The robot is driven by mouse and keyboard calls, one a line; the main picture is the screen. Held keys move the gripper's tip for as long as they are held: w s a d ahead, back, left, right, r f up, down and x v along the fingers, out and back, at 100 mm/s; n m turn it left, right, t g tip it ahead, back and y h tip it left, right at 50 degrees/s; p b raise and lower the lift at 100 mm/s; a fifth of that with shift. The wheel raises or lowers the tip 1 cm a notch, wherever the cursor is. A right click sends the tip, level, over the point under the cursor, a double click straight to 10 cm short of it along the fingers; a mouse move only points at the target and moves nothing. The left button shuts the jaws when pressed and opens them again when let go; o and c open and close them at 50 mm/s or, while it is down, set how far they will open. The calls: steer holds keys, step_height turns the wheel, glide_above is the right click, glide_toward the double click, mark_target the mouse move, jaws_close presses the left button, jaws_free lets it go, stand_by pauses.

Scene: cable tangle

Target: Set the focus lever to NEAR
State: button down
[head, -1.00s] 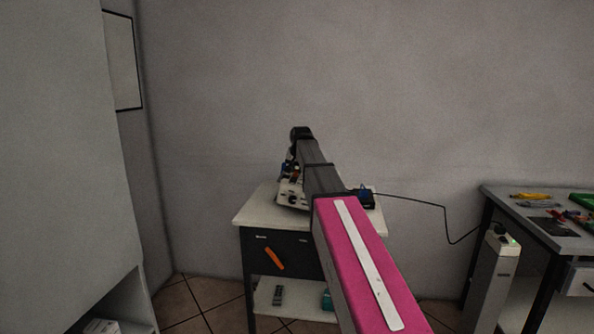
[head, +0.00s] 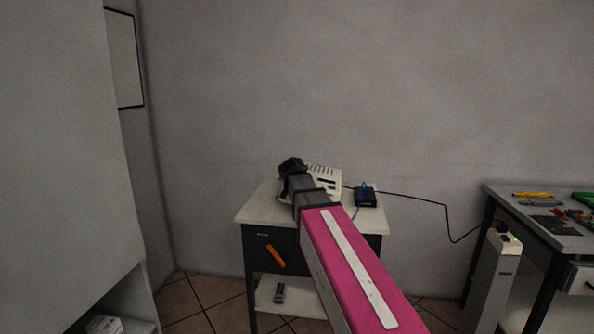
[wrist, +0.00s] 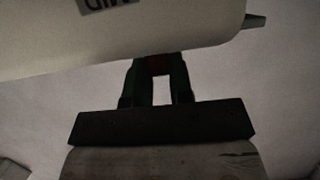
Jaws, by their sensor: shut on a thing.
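A white device (head: 326,182) with slots in its casing stands on the small cabinet, partly hidden behind my arm. In the wrist view its pale body (wrist: 150,35) fills the top, with a dark label cut off by the frame. My gripper (wrist: 160,68) is just below the body's edge. Its green fingers are shut on a small dark red piece (wrist: 160,64), which looks like the focus lever. The lever's setting and any NEAR mark cannot be read. In the head view the fingers are hidden behind my wrist.
The cabinet (head: 258,213) has an orange handle. A black box (head: 366,196) beside the device has a cable (head: 415,199) running right to a pale column (head: 493,275). A workbench (head: 540,231) with tools stands at right. A tall grey cupboard (head: 60,150) is at left.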

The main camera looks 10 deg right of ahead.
steer(key=shift+s+a+f+t+h, duration=0.15)
steer(key=shift+s+f+t+h, duration=0.05)
steer(key=shift+s+t, duration=0.2)
steer(key=shift+s+a+f+t+h, duration=0.15)
steer(key=shift+s+t+h, duration=0.1)
steer(key=shift+t, duration=0.25)
steer(key=shift+s+h, duration=0.1)
steer(key=shift+h, duration=0.15)
steer(key=c, duration=1)
jaws_free()
steer(key=shift+s, duration=0.1)
steer(key=v, duration=1)
steer(key=shift+s+f, duration=0.15)
steer(key=shift+s, duration=0.2)
